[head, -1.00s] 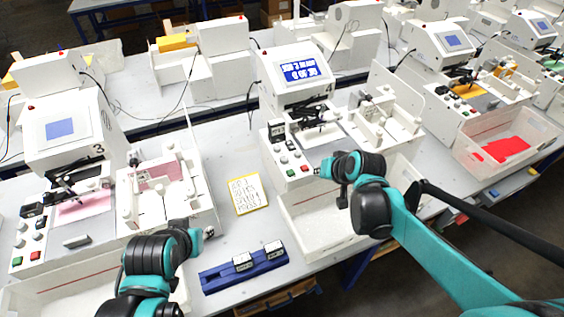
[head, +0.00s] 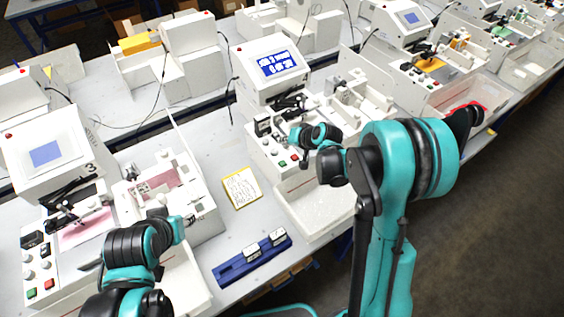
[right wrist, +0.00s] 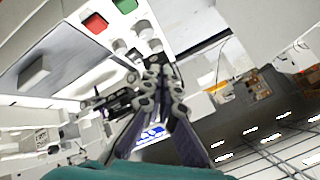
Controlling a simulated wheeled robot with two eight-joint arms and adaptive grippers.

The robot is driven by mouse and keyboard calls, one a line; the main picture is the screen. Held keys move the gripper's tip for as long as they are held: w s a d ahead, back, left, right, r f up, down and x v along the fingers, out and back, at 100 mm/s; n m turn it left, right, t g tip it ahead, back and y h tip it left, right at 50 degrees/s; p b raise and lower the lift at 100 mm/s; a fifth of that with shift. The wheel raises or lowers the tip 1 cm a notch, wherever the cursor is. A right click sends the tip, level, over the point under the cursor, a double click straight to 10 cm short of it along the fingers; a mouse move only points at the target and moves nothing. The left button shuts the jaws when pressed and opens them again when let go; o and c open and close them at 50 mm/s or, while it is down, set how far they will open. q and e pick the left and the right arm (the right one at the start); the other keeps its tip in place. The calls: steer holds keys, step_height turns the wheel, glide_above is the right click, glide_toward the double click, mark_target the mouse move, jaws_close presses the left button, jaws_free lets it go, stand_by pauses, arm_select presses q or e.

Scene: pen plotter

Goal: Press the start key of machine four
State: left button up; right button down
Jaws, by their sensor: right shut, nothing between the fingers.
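Machine four (head: 272,82) stands in the middle of the bench with a lit blue screen (head: 279,64) showing white text. Its green key (head: 283,163) and red key (head: 294,157) are on the front panel; the right wrist view shows the green key (right wrist: 126,5) and red key (right wrist: 96,23) at the top. My right gripper (head: 288,138) is over that panel, just behind the keys. Its shut, empty fingertips (right wrist: 158,72) show near grey knobs, apart from the green key. My left arm's end (head: 178,228) is in front of machine three; its fingers cannot be made out.
Machine three (head: 48,150) stands left with its own green and red keys. A yellow-edged note (head: 241,188) and a blue holder (head: 250,262) with two white blocks lie between the machines. A white bin (head: 316,212) is below machine four's front. More machines stand right and behind.

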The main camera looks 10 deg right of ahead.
mark_target(284, 164)
steer(key=shift+f, duration=0.15)
step_height(284, 164, down, 8)
steer(key=b, duration=0.6)
steer(key=shift+f+b, duration=0.25)
steer(key=shift+b, duration=0.05)
stand_by(1.0)
steer(key=shift+f+b, duration=0.4)
steer(key=shift+b, duration=0.15)
steer(key=shift+f+b, duration=0.4)
steer(key=shift+b, duration=0.05)
stand_by(0.4)
steer(key=shift+r, duration=0.15)
steer(key=shift+r+p, duration=0.5)
steer(key=shift+r, duration=0.2)
steer(key=shift+r, duration=0.1)
